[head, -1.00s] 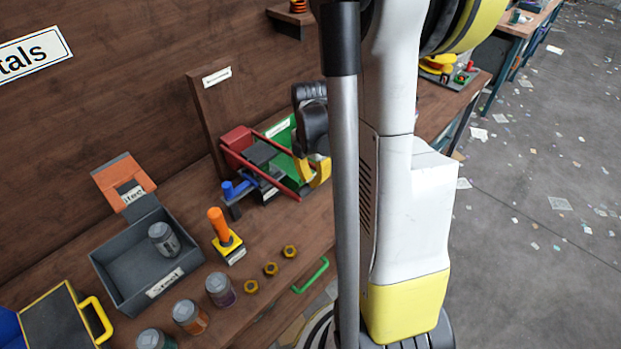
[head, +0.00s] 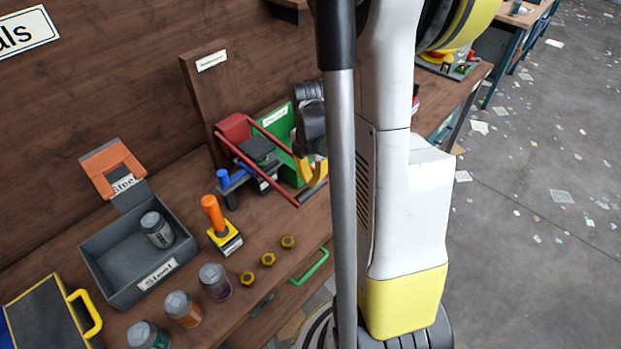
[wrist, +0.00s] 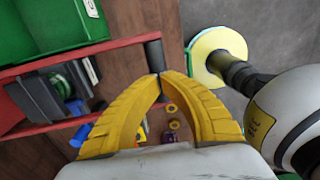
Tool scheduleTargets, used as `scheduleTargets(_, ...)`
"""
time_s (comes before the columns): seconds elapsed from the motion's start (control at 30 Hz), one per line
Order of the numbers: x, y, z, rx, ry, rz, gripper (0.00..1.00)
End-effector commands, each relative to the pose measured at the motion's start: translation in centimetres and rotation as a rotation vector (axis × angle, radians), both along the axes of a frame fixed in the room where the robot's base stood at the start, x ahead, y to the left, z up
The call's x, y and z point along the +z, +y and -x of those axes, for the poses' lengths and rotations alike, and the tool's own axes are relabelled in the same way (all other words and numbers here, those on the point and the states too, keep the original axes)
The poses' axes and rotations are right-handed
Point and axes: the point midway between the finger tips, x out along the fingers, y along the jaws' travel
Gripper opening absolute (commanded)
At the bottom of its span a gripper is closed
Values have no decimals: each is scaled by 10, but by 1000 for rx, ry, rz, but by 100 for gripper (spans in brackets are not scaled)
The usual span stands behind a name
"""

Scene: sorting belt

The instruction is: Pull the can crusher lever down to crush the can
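The can crusher has a red block (head: 234,128) and two long red lever arms (head: 262,172), slanting down toward the bench front. In the wrist view the red arms (wrist: 48,126) come in from the left, and a dark handle bar (wrist: 153,52) crosses their ends. My gripper (wrist: 160,76) has its yellow fingers curved together, tips almost meeting over the middle of the bar. It also shows in the head view (head: 313,178), partly behind my arm. A dark, green-edged round shape (wrist: 62,84) lies between the lever arms; I cannot tell whether it is the can.
A green bin (head: 283,132) stands close behind the crusher. A grey Steel bin (head: 118,257) holding a can (head: 156,229), an orange-handled stamp (head: 213,214), several loose cans and brass nuts (head: 268,259) occupy the bench at left and front.

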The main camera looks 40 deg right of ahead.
Motion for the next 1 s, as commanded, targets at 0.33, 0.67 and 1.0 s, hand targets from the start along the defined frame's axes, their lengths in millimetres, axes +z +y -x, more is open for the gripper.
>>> scheduleTargets(0.33, -17, 0, -2, 0, 0, 0, 0)
scheduleTargets(0.67, -40, 0, -6, 1, 0, 0, 0)
scheduleTargets(1.0, -37, 0, -7, 0, 0, 0, 0)
